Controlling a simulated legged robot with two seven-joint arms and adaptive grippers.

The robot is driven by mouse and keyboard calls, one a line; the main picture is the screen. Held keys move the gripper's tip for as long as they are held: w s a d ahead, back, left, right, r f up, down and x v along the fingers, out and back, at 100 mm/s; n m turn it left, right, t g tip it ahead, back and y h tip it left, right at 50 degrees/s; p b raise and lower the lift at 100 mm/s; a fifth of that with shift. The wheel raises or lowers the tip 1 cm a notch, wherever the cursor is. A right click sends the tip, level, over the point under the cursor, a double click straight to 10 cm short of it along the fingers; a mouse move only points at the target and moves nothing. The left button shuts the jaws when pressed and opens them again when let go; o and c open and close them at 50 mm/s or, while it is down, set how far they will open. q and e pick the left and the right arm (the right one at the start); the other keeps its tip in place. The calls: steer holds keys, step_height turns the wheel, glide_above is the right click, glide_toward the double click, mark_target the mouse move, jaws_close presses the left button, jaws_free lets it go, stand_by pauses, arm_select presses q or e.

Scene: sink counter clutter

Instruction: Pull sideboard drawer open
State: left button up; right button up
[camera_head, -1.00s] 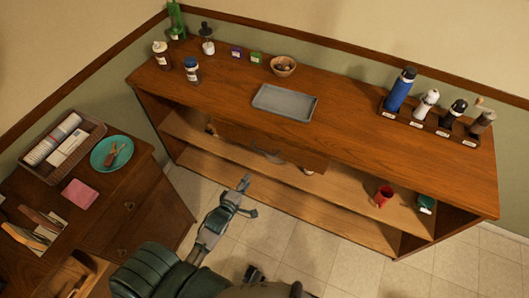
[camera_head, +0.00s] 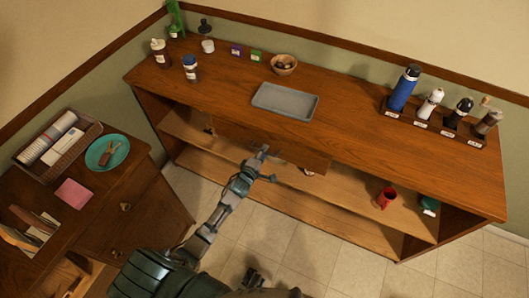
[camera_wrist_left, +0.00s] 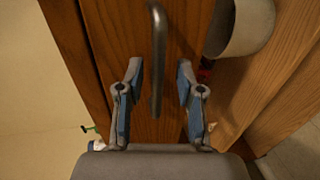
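The wooden sideboard (camera_head: 350,125) stands along the wall, and its drawer (camera_head: 303,158) sits under the top near the middle, its front seeming flush. In the left wrist view the metal drawer handle (camera_wrist_left: 157,60) runs upright between my fingers, which have blue pads. My left gripper (camera_head: 268,163) is at the drawer front in the head view and partly hides the handle. In the wrist view my left gripper (camera_wrist_left: 158,85) is open, with a gap on both sides of the handle. A small dark gripper part (camera_head: 252,278), which seems to be my right gripper, shows at the bottom.
On the top are a grey tray (camera_head: 285,101), a bowl (camera_head: 284,64) and a rack of bottles (camera_head: 432,122). A red mug (camera_head: 385,198) stands on the open shelf. A desk (camera_head: 110,200) is at the left. The tiled floor (camera_head: 320,240) before the sideboard is clear.

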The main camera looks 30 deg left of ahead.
arm_select(q)
steer(key=shift+w, duration=0.35)
arm_select(e)
steer(key=shift+r, duration=0.2)
arm_select(q)
jaws_close()
arm_select(e)
steer(key=shift+w, duration=0.1)
arm_select(q)
steer(key=shift+s+f, duration=0.1)
steer(key=shift+s, duration=0.05)
